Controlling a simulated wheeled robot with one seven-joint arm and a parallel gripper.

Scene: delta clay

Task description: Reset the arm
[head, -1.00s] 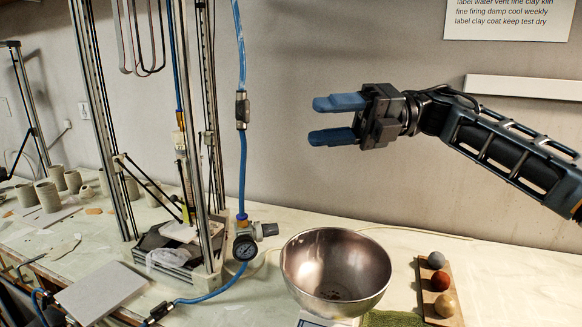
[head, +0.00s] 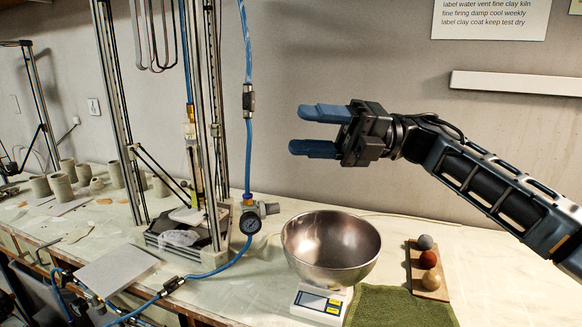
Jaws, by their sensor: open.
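My gripper (head: 318,131) is in the upper middle of the head view. Its two blue fingers are apart and point left, with nothing between them. The arm reaches in from the right edge and holds the gripper in the air, in front of the grey wall and well above the bench.
Below stands a metal bowl (head: 330,245) on a white scale (head: 321,303). A tall metal frame (head: 125,120) and a blue hose (head: 248,170) with a gauge (head: 250,222) stand left.

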